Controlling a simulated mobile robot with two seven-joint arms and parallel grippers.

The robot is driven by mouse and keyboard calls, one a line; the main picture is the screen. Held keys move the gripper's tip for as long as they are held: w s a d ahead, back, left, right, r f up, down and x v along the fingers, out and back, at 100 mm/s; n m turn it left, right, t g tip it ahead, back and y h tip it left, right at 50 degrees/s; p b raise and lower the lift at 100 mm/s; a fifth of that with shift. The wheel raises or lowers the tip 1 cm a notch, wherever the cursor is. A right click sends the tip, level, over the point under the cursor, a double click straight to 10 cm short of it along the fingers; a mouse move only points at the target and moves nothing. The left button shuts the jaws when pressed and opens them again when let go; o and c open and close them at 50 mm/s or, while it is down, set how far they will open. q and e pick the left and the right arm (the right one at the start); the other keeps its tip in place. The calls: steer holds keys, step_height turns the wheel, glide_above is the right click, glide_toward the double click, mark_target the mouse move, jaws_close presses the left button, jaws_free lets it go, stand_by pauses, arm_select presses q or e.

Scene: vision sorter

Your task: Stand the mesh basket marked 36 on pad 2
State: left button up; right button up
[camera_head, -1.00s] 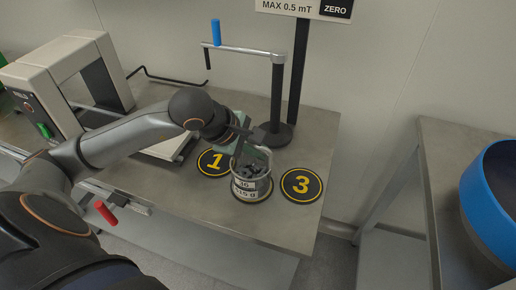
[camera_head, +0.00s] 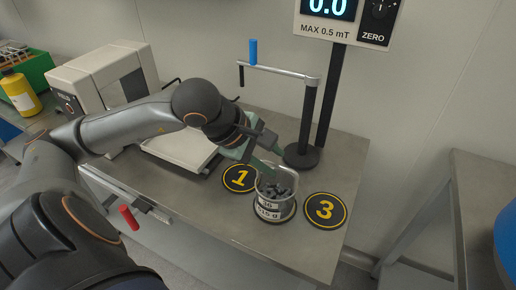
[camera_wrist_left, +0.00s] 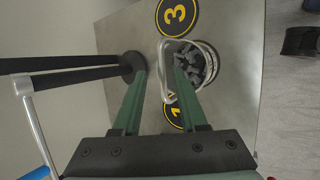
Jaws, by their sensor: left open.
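The mesh basket marked 36 (camera_head: 273,209) stands upright on a dark round pad between pad 1 (camera_head: 240,178) and pad 3 (camera_head: 325,210). The basket covers that pad's number. It holds dark lumps, and a white label faces me. My left gripper (camera_head: 268,152) is open above and behind the basket, its green fingers spread. In the left wrist view, the basket (camera_wrist_left: 211,64) shows beside the right finger of the open gripper (camera_wrist_left: 160,66). Its pale wire handle (camera_wrist_left: 165,66) shows between the fingers; I cannot tell whether a finger touches it.
A black post (camera_head: 302,155) with a crank arm and blue knob stands behind the basket, close to the gripper. A beige machine (camera_head: 95,75) and pale plate (camera_head: 183,147) are left. A second table (camera_head: 485,185) stands right, across a gap.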

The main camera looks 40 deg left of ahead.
arm_select(q)
steer(key=shift+b+v, duration=1)
steer(key=shift+v, duration=1.9)
arm_select(e)
steer(key=shift+w+a+f, duration=0.3)
steer(key=shift+w+a, duration=0.25)
steer(key=shift+a, duration=0.1)
